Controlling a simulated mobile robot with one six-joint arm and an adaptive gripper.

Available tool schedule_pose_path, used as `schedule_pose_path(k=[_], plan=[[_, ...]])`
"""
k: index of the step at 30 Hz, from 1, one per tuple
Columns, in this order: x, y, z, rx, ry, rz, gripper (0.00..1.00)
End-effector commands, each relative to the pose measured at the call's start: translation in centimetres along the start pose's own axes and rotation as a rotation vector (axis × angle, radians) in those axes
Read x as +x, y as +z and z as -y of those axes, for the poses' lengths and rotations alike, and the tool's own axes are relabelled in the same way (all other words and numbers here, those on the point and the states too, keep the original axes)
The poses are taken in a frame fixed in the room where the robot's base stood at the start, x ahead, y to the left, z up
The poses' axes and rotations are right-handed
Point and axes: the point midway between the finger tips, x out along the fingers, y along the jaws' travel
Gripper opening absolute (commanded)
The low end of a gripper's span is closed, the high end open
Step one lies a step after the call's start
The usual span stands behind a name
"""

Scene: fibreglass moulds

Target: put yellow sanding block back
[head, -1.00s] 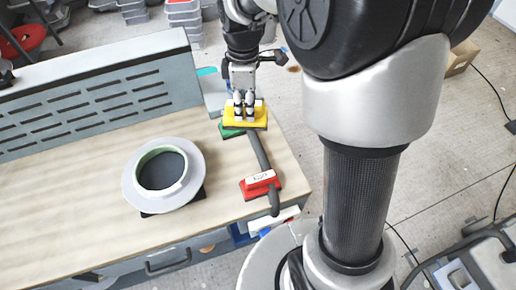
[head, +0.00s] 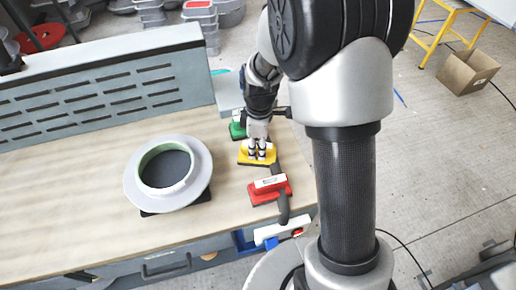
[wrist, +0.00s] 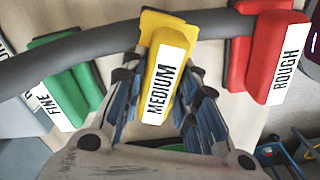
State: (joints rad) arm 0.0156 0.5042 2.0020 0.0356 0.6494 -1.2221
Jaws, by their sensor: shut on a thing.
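The yellow sanding block (head: 243,156), labelled MEDIUM in the wrist view (wrist: 150,22), is held in my gripper (head: 262,150). The gripper's fingers (wrist: 160,100) are on both sides of the block. The block is between the green block (head: 236,131), labelled FINE, and the red block (head: 265,196), labelled ROUGH. It is apart from both and close to the bench top. I cannot tell whether its underside touches the bench.
A dark grey hose (wrist: 60,60) runs past the blocks along the bench's right end. A grey ring-shaped mould (head: 137,190) stands left on the wooden bench top (head: 85,185). A slotted grey panel (head: 100,65) stands at the back. Bench between mould and blocks is clear.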

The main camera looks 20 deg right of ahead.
Motion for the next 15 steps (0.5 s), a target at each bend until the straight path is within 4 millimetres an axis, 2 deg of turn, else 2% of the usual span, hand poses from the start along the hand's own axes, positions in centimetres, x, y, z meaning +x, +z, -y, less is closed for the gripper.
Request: schedule_pose_path(k=[11,12,15], plan=[[0.6,-0.01,-0.06,0.0,0.001,-0.001,0.02],[0.67,0.0,-0.05,0.0,0.001,0.0,0.29],[0.58,0.0,-0.05,0.0,0.001,0.0,0.35]])
